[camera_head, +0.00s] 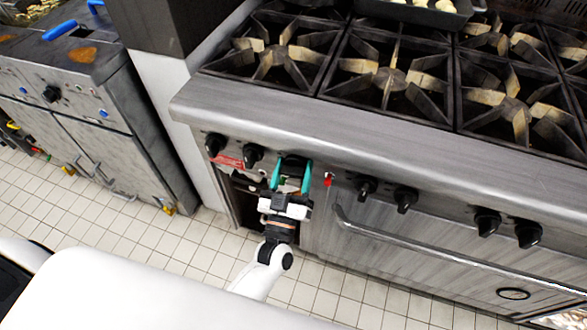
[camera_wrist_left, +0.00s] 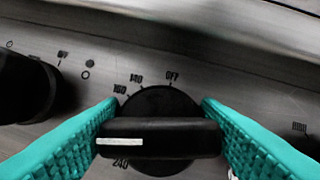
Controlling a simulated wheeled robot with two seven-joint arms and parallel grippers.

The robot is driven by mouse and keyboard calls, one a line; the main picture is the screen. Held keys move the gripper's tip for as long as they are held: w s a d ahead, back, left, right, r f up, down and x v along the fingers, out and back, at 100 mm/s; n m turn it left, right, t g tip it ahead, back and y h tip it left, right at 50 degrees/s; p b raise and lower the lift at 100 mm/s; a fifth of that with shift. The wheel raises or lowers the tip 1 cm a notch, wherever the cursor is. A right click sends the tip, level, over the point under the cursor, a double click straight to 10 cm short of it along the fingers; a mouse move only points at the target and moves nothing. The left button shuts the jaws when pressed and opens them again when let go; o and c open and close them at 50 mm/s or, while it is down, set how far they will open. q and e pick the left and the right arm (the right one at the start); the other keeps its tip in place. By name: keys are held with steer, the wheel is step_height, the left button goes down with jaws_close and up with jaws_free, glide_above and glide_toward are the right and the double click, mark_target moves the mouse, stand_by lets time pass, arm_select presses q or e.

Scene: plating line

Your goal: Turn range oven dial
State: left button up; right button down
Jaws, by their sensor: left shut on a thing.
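The black oven dial (camera_head: 293,162) is on the front panel of the steel range, below its front ledge. My left gripper (camera_head: 292,178) is shut on it, with one teal finger on each side. In the left wrist view the dial (camera_wrist_left: 160,139) has a raised bar lying level across the picture, its ends between the fingers. The bar's white mark is at its left end, between the printed 160 and 240. OFF is printed above the dial, slightly to the right. Part of the scale is hidden by the dial and fingers. My right gripper is not in view.
Neighbouring black knobs (camera_head: 252,156) sit close on the left, and more knobs (camera_head: 367,188) are along the panel to the right. A small red switch (camera_head: 327,179) is right of the gripper. An oven door handle (camera_head: 430,248) sticks out lower right. Tiled floor (camera_head: 120,232) is open at lower left.

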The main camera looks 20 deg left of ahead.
arm_select(q)
steer(key=shift+f+n, duration=0.1)
steer(key=shift+n, duration=0.2)
steer(key=o, duration=0.9)
steer(key=shift+o, duration=0.2)
steer(key=shift+s, duration=0.1)
steer(key=v, duration=1.1)
steer(key=shift+s, duration=0.4)
steer(key=shift+d+f, duration=0.1)
